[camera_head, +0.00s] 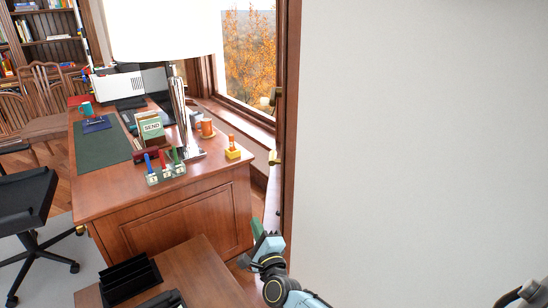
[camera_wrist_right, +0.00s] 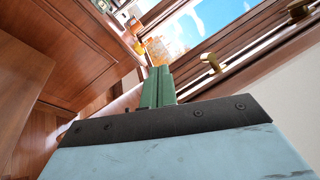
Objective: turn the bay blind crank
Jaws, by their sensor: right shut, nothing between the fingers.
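Two small brass fittings sit on the dark window frame at the right of the window in the head view, an upper one (camera_head: 275,97) and a lower one (camera_head: 274,158). In the right wrist view a brass fitting (camera_wrist_right: 210,62) sits right of my fingertips, with another (camera_wrist_right: 298,9) farther up. I cannot tell which one is the bay blind crank. My right gripper (camera_head: 262,230) has green fingers and is below the lower fitting in the head view. It also shows in the right wrist view (camera_wrist_right: 158,78), its fingers together, empty and apart from the brass. My left gripper is not in view.
A wooden desk (camera_head: 180,208) with a lamp (camera_head: 182,110), a stamp rack (camera_head: 165,172) and cups stands left of the window. A lower wooden table (camera_head: 205,268) is near my right gripper. A bare white wall (camera_head: 420,140) fills the right side.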

